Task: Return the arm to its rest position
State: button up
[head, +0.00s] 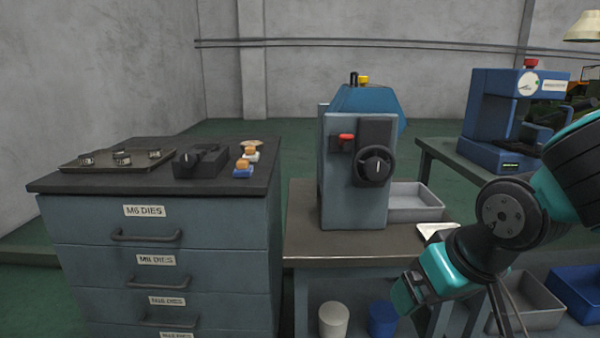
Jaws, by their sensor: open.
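My arm comes in from the right edge, with black and teal links, and bends down and left. Its end, my gripper (417,286), is low in the head view, in front of the workbench's right front corner. It is open, and I see nothing held in it. Its fingers are small and dark against the teal housing, so their exact pose is hard to make out.
A drawer cabinet (160,220) with a tray (110,160) on top stands left. The blue-grey machine (355,170) and a grey bin (415,200) sit on the workbench (340,245). A blue press (510,118) stands behind my arm; bins (530,305) lie below right.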

jog(key=s+a+r+n+g+y, duration=0.1)
jog(key=s+a+r+n+g, duration=0.1)
jog(key=s, duration=0.4)
jog(key=s+a+r+n+g+y, duration=0.1)
jog(key=s+r+n+g, duration=0.1)
jog(key=s, duration=0.5)
notch_tip(320, 180, up, 16)
jog(key=p, duration=1.6)
jog(key=shift+w, duration=0.35)
jog(key=shift+c, duration=0.4)
